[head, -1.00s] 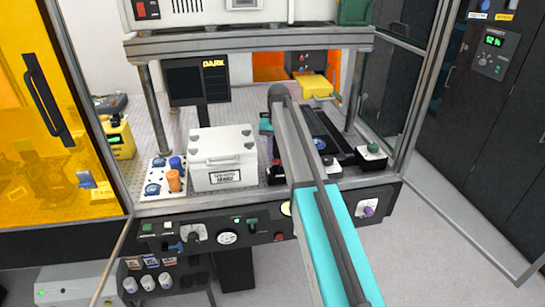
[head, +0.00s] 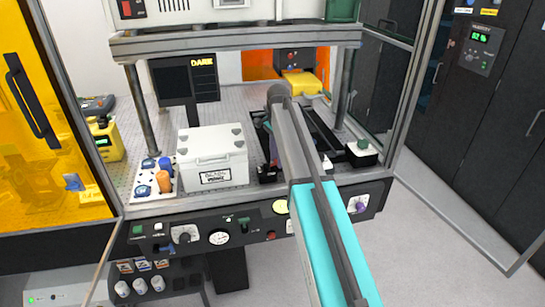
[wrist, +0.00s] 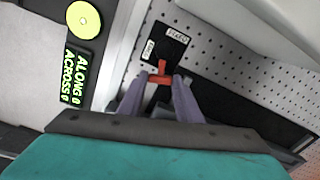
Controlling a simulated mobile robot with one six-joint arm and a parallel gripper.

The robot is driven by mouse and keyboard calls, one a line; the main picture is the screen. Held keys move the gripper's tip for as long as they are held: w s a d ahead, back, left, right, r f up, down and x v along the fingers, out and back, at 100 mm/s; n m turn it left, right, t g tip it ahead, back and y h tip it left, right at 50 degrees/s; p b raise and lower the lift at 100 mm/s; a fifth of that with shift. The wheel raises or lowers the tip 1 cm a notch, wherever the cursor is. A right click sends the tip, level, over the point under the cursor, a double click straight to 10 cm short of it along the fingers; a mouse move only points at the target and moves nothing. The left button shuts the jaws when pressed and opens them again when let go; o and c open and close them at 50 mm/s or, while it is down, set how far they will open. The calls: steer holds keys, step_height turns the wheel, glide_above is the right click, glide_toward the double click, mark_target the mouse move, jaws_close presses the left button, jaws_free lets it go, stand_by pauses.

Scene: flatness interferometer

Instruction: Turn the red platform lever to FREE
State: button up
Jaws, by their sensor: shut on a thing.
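The red platform lever (wrist: 160,77) shows in the wrist view as a small T-shaped handle on a black plate (wrist: 163,46). Two white labels, one at the plate's upper right (wrist: 177,36) and one on its left side (wrist: 148,50), are too small to read surely. My gripper (wrist: 158,84) has its two grey-purple fingers on either side of the lever's crossbar and is shut on it. The lever's stem points up in the wrist view, toward the label side of the plate. In the head view my arm mostly hides the lever and fingertips.
A white lidded box (head: 214,158) stands left of my arm on the perforated bench. A front panel (head: 200,235) with knobs and a dial runs below. Upright posts (head: 139,110) flank the opening. A yellow-green disc (wrist: 84,17) shows in the wrist view.

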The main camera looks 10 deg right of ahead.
steer(key=shift+s+d+m, duration=0.1)
steer(key=shift+s+m, duration=0.2)
steer(key=shift+m, duration=0.4)
steer(key=shift+s+m, duration=0.3)
steer(key=shift+m, duration=0.4)
steer(key=o, duration=1)
steer(key=shift+o, duration=0.2)
steer(key=shift+r, duration=0.15)
steer(key=shift+r, duration=0.45)
step_height(320, 180, up, 13)
steer(key=b, duration=0.3)
steer(key=shift+f+b, duration=0.2)
steer(key=shift+b, duration=0.1)
